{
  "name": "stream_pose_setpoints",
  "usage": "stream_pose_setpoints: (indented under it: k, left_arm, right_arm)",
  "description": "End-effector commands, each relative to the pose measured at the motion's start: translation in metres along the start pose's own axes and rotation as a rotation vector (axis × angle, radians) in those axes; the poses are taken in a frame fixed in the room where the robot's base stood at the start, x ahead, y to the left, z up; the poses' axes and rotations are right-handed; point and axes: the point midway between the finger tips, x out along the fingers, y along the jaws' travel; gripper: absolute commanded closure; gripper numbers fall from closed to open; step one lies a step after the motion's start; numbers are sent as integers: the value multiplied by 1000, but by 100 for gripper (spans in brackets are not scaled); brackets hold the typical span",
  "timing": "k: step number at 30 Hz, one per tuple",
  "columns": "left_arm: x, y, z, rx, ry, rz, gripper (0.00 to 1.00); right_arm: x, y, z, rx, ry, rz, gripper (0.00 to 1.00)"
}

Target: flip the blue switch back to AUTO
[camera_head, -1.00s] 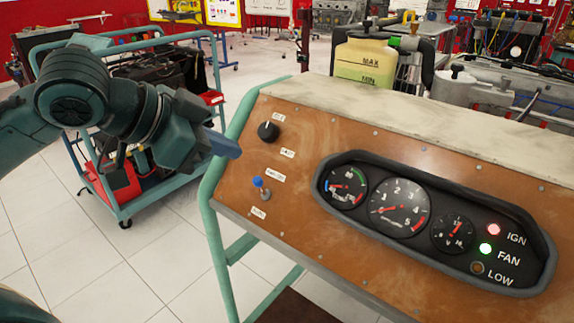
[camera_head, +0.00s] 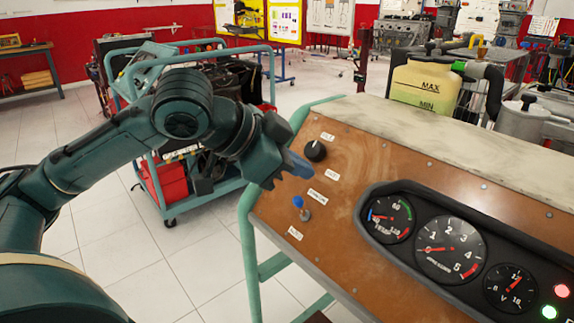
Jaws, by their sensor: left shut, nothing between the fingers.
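The blue switch (camera_head: 298,202) is a small toggle with a blue tip on the brown panel (camera_head: 345,215). Its lever leans up toward the upper label (camera_head: 317,197), whose small print is hard to read. The lower label, which seems to read AUTO (camera_head: 295,233), is below it. My left gripper (camera_head: 303,168) is shut and empty. Its fingertips appear just above the switch in the picture, left of and below the black knob, apart from the switch. Whether they touch the panel I cannot tell. My right gripper is out of view.
The black knob (camera_head: 315,151) is close to my left fingertips. A gauge cluster (camera_head: 440,245) with a red lamp (camera_head: 561,290) and green lamp (camera_head: 549,311) lit is at right. The green frame (camera_head: 249,240) edges the panel. A teal cart (camera_head: 170,209) stands behind my arm.

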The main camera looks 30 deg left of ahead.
Motion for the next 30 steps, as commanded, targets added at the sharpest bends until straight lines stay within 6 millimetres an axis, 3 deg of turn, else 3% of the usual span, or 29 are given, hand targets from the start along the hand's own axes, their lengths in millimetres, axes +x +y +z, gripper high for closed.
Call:
stream_pose_setpoints:
  k: [3,11,19,30]
  left_arm:
    - [25,2,0,-1,2,4,100]
    - [64,0,3,0,-2,-1,100]
    - [52,0,32,0,-3,-3,100]
    - [47,1,38,2,0,0,100]
  right_arm:
    - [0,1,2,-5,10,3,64]
    - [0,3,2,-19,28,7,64]
    - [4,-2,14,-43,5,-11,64]
    - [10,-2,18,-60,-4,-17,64]
